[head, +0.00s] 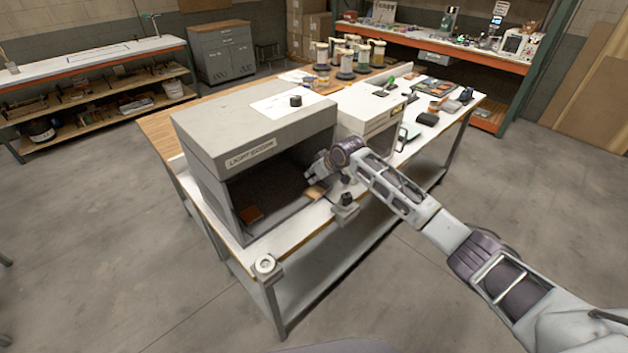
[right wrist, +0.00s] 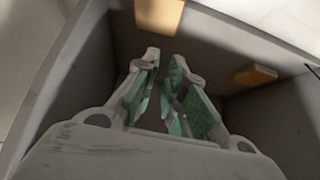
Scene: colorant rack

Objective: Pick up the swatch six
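Two small swatches lie in the grey light booth (head: 205,139) on the table. One is a reddish-brown swatch (head: 251,214) in its front left part; the other is a tan swatch (head: 315,192) near its front right edge. I cannot read which is swatch six. My right gripper (head: 312,172) reaches into the booth's right side, close above the tan swatch. In the right wrist view its fingers (right wrist: 165,75) are apart with nothing between them. One orange-tan swatch (right wrist: 158,14) shows beyond the fingertips and another (right wrist: 255,75) to their right. My left gripper is out of view.
A dark knob-like item (head: 295,101) and a white sheet (head: 270,104) lie on the booth's top. A white box (head: 372,109) stands right of the booth. A small stand (head: 346,204) sits at the table's front edge. The booth's walls and roof closely surround my right gripper.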

